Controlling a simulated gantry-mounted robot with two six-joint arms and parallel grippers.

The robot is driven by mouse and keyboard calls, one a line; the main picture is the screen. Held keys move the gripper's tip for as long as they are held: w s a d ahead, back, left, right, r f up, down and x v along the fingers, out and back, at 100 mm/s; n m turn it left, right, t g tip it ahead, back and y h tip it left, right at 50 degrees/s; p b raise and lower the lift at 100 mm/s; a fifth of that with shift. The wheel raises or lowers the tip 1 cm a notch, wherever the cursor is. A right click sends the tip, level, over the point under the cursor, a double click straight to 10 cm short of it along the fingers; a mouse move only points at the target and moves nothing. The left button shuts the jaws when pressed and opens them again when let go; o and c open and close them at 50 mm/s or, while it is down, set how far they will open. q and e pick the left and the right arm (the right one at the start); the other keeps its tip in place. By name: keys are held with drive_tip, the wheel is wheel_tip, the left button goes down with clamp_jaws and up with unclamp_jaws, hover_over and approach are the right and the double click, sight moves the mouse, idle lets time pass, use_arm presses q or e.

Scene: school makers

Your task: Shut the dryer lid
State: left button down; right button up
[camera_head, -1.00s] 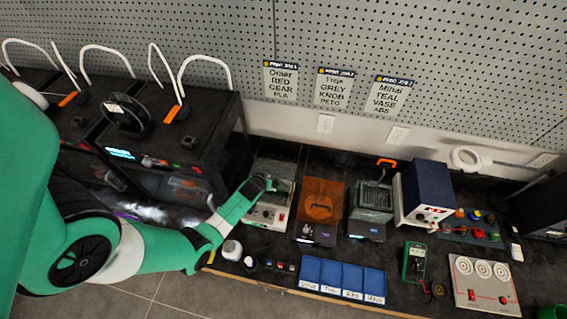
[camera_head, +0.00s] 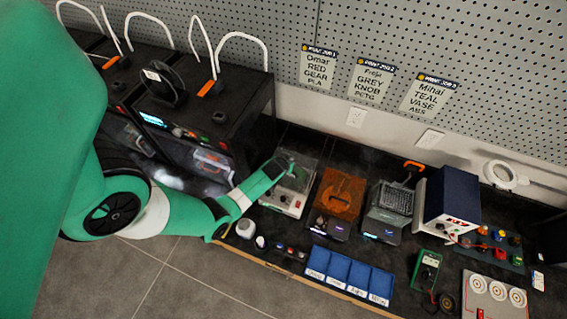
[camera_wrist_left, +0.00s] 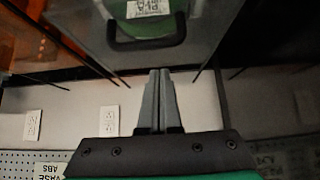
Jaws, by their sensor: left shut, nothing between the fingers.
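The dryer (camera_head: 284,199) is a pale box with a red switch on its front and a smoky clear lid (camera_head: 304,170). In the left wrist view the lid (camera_wrist_left: 204,22) is a tinted clear panel with a black handle (camera_wrist_left: 147,43). A green spool with a PLA label (camera_wrist_left: 147,8) shows through it. My left gripper (camera_wrist_left: 163,72) is shut and empty, its tips close to the handle in the picture; I cannot tell whether they touch it. In the head view my left gripper (camera_head: 284,161) is over the dryer, partly hiding it. How far the lid stands open is unclear. My right gripper is not in view.
An orange-lidded box (camera_head: 338,195) stands right of the dryer, then a grey unit (camera_head: 389,205) and a blue power supply (camera_head: 450,193). Dark printers (camera_head: 245,110) stand left. A blue tray (camera_head: 345,268) and a white jar (camera_head: 246,229) lie in front.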

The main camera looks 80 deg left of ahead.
use_arm(q)
drive_tip(key=shift+s+d+r+p, duration=0.15)
drive_tip(key=shift+r+p, duration=0.2)
drive_tip(key=shift+r, duration=0.25)
drive_tip(key=shift+s+d+r+p, duration=0.15)
drive_tip(key=shift+r+p, duration=0.15)
drive_tip(key=shift+r, duration=0.3)
drive_tip(key=p+v, duration=0.1)
drive_tip(key=v, duration=0.6)
drive_tip(key=shift+s+d, duration=0.2)
drive_tip(key=shift+d, duration=0.3)
